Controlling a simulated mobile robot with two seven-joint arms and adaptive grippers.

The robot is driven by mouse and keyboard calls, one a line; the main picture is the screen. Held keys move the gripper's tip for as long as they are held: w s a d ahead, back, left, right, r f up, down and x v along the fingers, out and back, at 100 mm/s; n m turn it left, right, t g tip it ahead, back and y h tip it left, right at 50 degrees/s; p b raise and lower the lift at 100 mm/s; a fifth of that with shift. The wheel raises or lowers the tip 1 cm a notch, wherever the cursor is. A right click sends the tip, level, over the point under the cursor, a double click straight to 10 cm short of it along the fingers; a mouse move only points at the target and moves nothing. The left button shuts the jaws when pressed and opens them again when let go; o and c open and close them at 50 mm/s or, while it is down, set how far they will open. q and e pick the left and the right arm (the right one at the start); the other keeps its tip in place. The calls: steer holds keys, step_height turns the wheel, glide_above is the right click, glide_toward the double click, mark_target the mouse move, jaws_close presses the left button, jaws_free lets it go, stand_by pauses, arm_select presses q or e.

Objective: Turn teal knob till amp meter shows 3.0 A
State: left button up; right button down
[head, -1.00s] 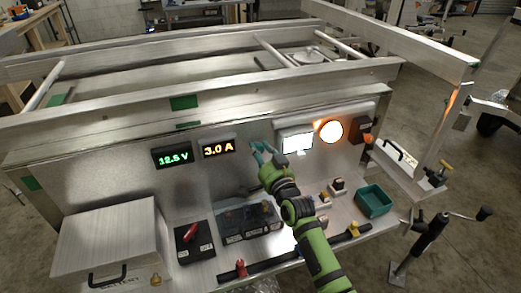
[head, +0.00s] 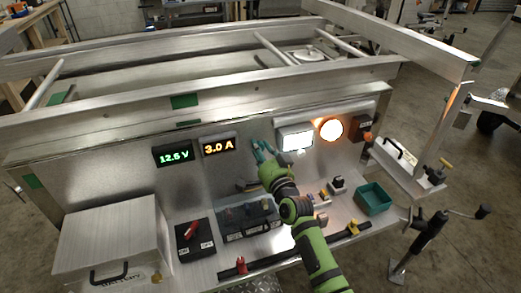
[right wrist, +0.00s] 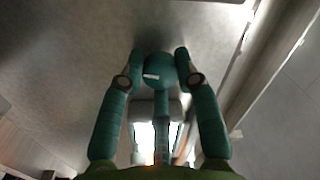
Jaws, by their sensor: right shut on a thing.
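The amp meter (head: 219,147) on the upright metal panel reads 3.0 A in orange digits. The volt meter (head: 173,156) to its left reads 12.5 V in green. My right gripper (head: 260,146) is at the panel, just right of the amp meter, and hides the knob in the head view. In the right wrist view, the round teal knob (right wrist: 160,70) with a short white mark sits between the two fingertips of my right gripper (right wrist: 160,60), which is shut on it. My left gripper is not in view.
A lit white lamp (head: 296,138) and a lit round amber lamp (head: 331,129) are right of my gripper. On the shelf below are a battery (head: 247,222), a red-handled switch box (head: 195,240), a teal bin (head: 374,199) and a lidded metal box (head: 108,240).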

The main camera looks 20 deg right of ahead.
steer(key=c, duration=0.9)
jaws_free()
steer(key=shift+d+r, duration=0.1)
steer(key=shift+r, duration=0.25)
steer(key=shift+f, duration=0.15)
steer(key=shift+f, duration=0.1)
steer(key=s+d, duration=0.1)
steer(key=s, duration=1.1)
steer(key=shift+f, duration=0.25)
